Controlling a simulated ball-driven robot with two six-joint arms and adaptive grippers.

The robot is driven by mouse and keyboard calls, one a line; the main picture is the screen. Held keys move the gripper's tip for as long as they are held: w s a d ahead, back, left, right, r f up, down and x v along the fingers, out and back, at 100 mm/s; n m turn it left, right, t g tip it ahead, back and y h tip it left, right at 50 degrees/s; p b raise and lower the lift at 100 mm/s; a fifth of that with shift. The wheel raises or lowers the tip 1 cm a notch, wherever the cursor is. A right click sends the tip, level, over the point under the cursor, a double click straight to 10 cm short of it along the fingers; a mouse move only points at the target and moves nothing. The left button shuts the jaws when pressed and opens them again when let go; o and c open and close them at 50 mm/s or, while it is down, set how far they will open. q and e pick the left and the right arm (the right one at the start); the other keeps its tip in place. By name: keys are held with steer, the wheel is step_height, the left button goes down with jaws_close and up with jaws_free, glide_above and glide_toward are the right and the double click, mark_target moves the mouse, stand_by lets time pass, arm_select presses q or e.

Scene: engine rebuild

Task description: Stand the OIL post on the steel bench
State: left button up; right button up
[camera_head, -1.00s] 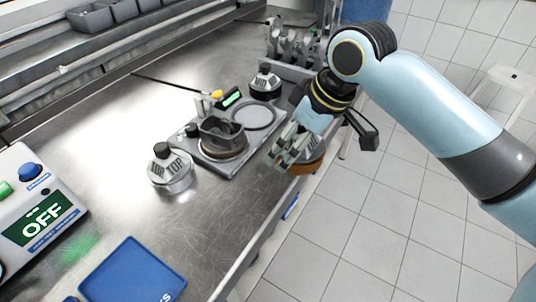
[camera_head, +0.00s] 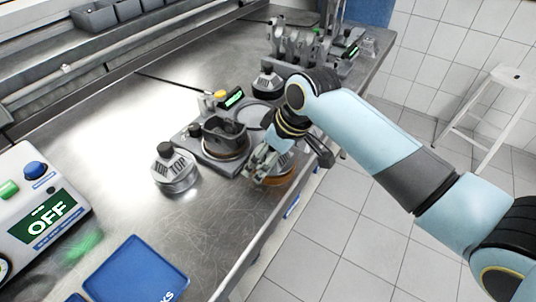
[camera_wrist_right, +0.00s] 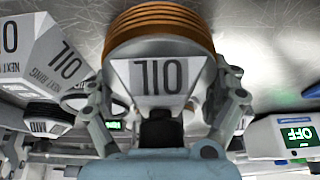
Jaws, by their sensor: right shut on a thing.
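The OIL post (camera_wrist_right: 158,78) has a pale face lettered OIL and brown rings (camera_wrist_right: 160,22) around its far end. My right gripper (camera_wrist_right: 160,100) is shut on it, one finger on each side. In the head view my right gripper (camera_head: 262,160) is over the front edge of the steel bench (camera_head: 215,212), and the post's brown rings (camera_head: 279,180) show just beside it, low against the bench top. The gripper hides much of the post, and I cannot tell whether its base touches the steel. My left gripper is not in view.
A TOP post (camera_head: 174,168) stands left of a grey ring station (camera_head: 222,140). Another dark-capped post (camera_head: 267,82) stands behind. A blue tray (camera_head: 135,275) and an OFF console (camera_head: 45,215) are at the left. Bare steel lies between the TOP post and the front edge.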

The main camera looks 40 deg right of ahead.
mark_target(287, 164)
steer(key=o, duration=1.4)
steer(key=v, duration=1.2)
steer(key=shift+s, duration=0.15)
